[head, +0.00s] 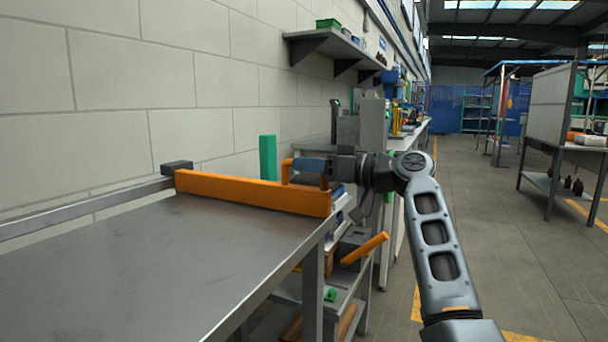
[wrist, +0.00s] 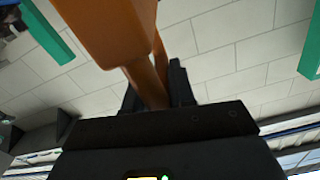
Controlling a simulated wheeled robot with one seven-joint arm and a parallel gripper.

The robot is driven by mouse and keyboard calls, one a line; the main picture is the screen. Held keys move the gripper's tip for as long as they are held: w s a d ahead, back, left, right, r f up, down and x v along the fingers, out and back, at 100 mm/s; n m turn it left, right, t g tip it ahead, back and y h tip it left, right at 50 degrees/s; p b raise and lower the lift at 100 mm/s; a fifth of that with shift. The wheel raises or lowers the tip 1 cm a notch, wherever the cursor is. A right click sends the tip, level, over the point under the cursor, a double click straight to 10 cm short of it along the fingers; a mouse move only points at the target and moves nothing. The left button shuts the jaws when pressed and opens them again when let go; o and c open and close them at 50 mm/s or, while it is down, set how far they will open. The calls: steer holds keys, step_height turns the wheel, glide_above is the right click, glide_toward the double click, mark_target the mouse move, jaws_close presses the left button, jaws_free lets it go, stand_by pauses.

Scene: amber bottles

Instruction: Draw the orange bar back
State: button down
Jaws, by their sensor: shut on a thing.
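The orange bar (head: 240,192) lies across the far end of a grey metal table (head: 150,260). An orange handle (head: 287,168) rises from the right part of the bar. My gripper (head: 311,165) reaches in from the right, above the bar, and is shut on the handle. In the wrist view the bar (wrist: 105,28) fills the upper left, and its handle (wrist: 148,85) runs down between the dark fingers of my gripper (wrist: 155,88). The fingers' inner faces are partly hidden by the wrist housing.
A dark block (head: 177,168) sits on the rail (head: 90,207) at the bar's left end. A green upright post (head: 267,157) stands behind the bar. The tabletop in front of the bar is bare. A shelf (head: 335,48) hangs on the wall; open floor (head: 500,240) lies to the right.

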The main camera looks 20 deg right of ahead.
steer(key=shift+w+r, duration=0.1)
stand_by(0.3)
steer(key=c, duration=1.1)
jaws_free()
steer(key=shift+o, duration=0.2)
steer(key=shift+d, duration=0.15)
steer(key=v, duration=0.7)
steer(key=shift+s+d, duration=0.2)
steer(key=shift+s, duration=0.05)
